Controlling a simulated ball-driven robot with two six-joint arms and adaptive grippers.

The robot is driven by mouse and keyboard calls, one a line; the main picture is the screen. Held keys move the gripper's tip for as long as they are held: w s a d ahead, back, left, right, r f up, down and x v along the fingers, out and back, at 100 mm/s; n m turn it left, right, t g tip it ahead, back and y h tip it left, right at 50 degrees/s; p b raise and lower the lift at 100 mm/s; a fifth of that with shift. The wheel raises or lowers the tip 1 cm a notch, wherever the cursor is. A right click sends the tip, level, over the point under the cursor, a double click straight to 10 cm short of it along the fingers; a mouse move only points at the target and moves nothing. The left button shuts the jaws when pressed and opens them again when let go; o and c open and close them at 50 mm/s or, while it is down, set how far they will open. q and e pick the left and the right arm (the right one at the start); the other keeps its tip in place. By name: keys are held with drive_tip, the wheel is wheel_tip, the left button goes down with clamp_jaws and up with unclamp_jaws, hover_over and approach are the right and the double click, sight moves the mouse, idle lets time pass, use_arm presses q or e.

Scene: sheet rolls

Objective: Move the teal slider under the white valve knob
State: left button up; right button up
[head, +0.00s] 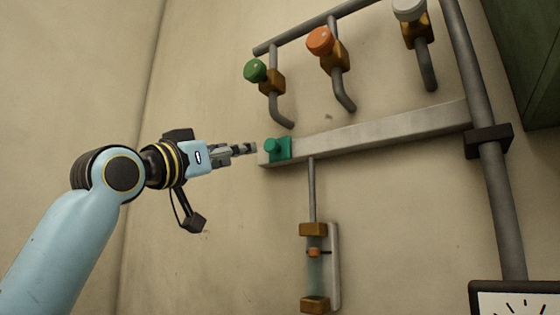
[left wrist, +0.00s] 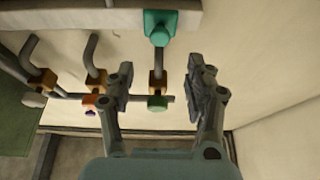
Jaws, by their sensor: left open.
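The teal slider (head: 278,149) sits at the left end of a pale horizontal rail (head: 370,135), below the green valve knob (head: 255,71). The white valve knob (head: 408,9) is at the upper right, cut by the top edge, above the rail's right part. My left gripper (head: 254,148) is just left of the slider in the head view, apart from it as far as I can tell. In the left wrist view the open fingers (left wrist: 162,82) have nothing between them that they grip, and the slider (left wrist: 160,27) shows beyond the fingertips. My right gripper is not in view.
An orange knob (head: 320,41) is between the green and white ones. Bent outlet pipes hang above the rail. A thick vertical pipe (head: 498,200) with a dark clamp (head: 488,141) stands at the rail's right end. A sight glass (head: 314,265) hangs below the rail.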

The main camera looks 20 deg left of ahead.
sight(269, 145)
use_arm(q)
drive_tip(key=p+x, duration=0.2)
drive_tip(key=x, duration=0.8)
drive_tip(key=shift+r+p, duration=0.2)
drive_tip(key=shift+p, duration=0.1)
drive_tip(key=shift+w, duration=0.2)
drive_tip(key=c, duration=0.4)
clamp_jaws()
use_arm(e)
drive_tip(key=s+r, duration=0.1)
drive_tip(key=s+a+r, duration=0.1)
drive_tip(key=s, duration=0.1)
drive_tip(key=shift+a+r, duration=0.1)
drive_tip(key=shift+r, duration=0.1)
